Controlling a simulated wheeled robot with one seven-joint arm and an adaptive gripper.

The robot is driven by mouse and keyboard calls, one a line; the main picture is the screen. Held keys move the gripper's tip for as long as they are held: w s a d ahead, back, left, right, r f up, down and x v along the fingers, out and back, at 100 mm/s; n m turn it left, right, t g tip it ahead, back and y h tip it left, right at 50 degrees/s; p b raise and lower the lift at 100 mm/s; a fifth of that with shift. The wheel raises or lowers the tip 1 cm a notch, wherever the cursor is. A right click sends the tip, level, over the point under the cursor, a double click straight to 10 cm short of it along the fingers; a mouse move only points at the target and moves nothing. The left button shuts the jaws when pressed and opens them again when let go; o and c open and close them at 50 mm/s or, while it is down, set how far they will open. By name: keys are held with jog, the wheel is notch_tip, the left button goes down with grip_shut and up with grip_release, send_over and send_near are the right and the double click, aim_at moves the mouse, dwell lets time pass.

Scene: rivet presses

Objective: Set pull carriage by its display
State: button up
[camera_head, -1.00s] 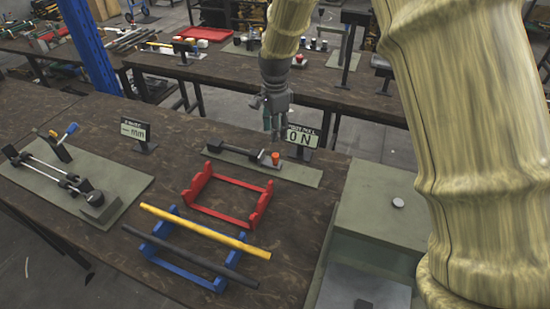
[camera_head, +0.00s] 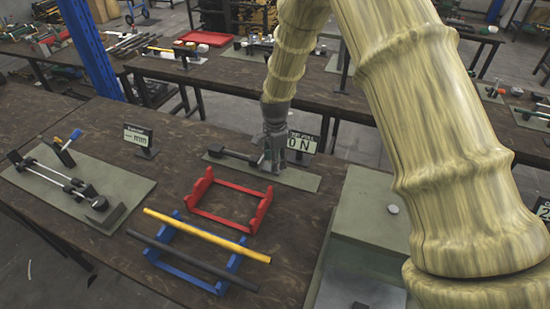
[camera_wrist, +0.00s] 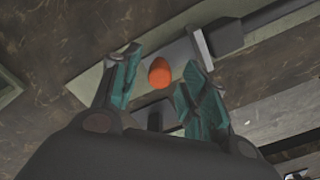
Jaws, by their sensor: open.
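The pull device (camera_head: 230,155) is a dark bar on a grey-green base plate (camera_head: 302,181) at the back right of the near table. Its display (camera_head: 302,142) stands just behind it and reads "0 N". In the wrist view an orange knob (camera_wrist: 160,73) shows beside a light block and dark bar (camera_wrist: 226,36). My gripper (camera_head: 273,168) is over the right part of the plate and hides the knob in the head view. In the wrist view my gripper (camera_wrist: 155,85) is open, with the knob between its teal fingertips; contact cannot be told.
A second fixture (camera_head: 65,185) with a blue-handled lever stands left, near a display (camera_head: 138,137) reading "-- mm". A red rack (camera_head: 225,218) and a blue rack (camera_head: 190,275) holding a yellow rod (camera_head: 205,235) and a dark rod (camera_head: 190,260) lie in front. A green machine (camera_head: 370,220) stands right.

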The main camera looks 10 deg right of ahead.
jog(key=shift+f, duration=0.15)
grip_shut()
jog(key=shift+s+d, duration=0.7)
jog(key=shift+d, duration=0.35)
grip_release()
notch_tip(320, 180, up, 12)
dwell(0.3)
dwell(0.3)
